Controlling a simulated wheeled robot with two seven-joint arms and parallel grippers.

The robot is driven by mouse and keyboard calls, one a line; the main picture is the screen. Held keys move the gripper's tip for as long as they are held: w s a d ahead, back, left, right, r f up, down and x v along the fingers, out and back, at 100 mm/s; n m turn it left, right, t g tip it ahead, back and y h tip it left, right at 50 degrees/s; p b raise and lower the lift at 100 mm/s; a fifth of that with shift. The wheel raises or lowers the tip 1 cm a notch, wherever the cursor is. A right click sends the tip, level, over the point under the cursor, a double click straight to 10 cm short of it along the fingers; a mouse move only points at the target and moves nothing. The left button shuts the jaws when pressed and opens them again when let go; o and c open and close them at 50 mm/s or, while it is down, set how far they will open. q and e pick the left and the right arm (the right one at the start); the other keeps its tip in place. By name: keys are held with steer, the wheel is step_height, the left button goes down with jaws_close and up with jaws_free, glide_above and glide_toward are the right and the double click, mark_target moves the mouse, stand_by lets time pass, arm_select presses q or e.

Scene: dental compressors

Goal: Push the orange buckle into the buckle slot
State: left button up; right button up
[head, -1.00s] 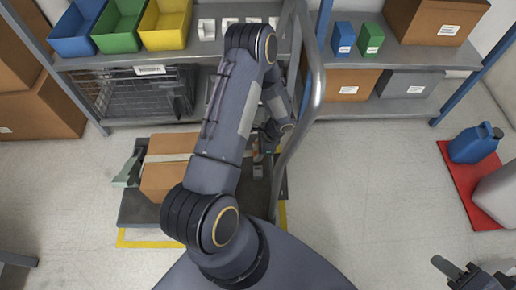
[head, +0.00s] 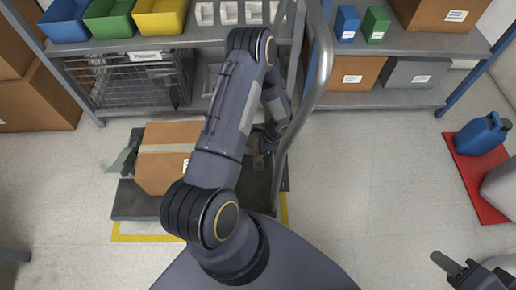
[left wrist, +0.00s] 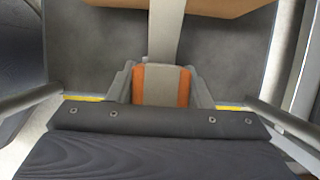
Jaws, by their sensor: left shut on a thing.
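The orange buckle (left wrist: 183,87) shows in the left wrist view as orange sides around a grey middle, at the end of a grey strap (left wrist: 166,35). The two fingers of my left gripper (left wrist: 160,88) are closed on its sides. In the head view my left gripper (head: 266,145) is low over the cart, just right of the strapped cardboard box (head: 165,170). The buckle slot cannot be made out clearly; the gripper and arm cover that area. My right gripper (head: 460,268) is at the bottom right, apart from the cart, empty with its fingers apart.
The box stands on a dark cart (head: 140,203) with a curved grey handle rail (head: 312,85) close to my left forearm. A green-grey piece (head: 122,162) sits left of the box. Shelves with bins stand behind. A blue canister (head: 482,134) stands on a red mat at right.

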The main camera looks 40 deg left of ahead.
arm_select(q)
steer(key=shift+f+b, duration=0.85)
steer(key=shift+f, duration=0.7)
steer(key=shift+f+b, duration=1.1)
steer(key=shift+f, duration=0.15)
steer(key=o, duration=1.1)
steer(key=p+v, duration=0.3)
steer(key=v, duration=0.4)
steer(key=shift+w+d+r, duration=0.1)
steer(key=shift+d+r, duration=0.05)
steer(key=shift+r, duration=0.2)
